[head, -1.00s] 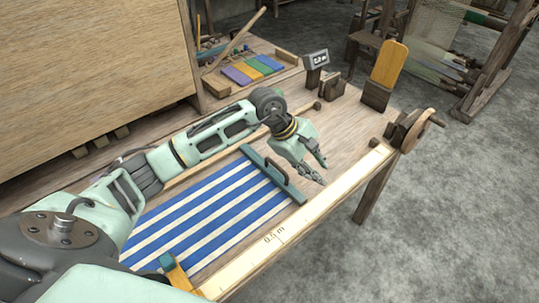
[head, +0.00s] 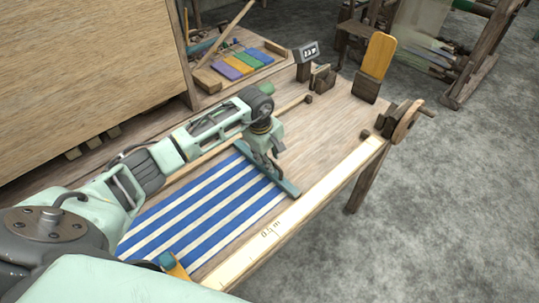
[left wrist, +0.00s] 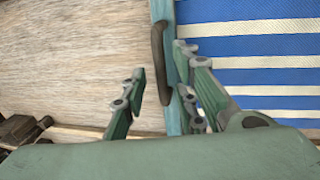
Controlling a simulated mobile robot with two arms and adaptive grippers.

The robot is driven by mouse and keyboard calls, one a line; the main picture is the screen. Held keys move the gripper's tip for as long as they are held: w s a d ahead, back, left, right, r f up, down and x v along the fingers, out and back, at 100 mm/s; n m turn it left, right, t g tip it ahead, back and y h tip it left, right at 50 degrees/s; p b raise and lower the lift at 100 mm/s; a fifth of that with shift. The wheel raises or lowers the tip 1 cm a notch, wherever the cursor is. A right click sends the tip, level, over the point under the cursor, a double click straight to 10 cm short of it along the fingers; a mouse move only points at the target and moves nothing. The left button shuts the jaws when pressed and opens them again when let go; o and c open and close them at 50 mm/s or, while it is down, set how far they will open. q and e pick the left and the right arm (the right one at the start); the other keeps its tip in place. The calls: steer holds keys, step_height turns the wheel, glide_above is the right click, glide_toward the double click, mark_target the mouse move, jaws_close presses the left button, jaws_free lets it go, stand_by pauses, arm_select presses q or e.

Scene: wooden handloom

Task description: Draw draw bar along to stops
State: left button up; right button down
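The draw bar (head: 289,186) is a teal bar across the right end of the blue and white striped cloth (head: 200,208). In the left wrist view the bar (left wrist: 163,12) runs top to bottom, with its dark curved handle (left wrist: 158,55) on it. My left gripper (head: 272,166) is down at the bar and hides the handle in the head view. In the left wrist view its fingers (left wrist: 162,82) are apart, one left of the handle and the others at its right; contact cannot be told. My right gripper is not in view.
A pale measuring strip (head: 315,190) runs along the table's front edge. Bare wooden tabletop (head: 325,125) lies right of the bar. A yellow-backed block (head: 377,60) and a small sign (head: 306,52) stand at the back.

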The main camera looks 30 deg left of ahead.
arm_select(q)
jaws_close()
steer(key=shift+w, duration=0.1)
stand_by(0.5)
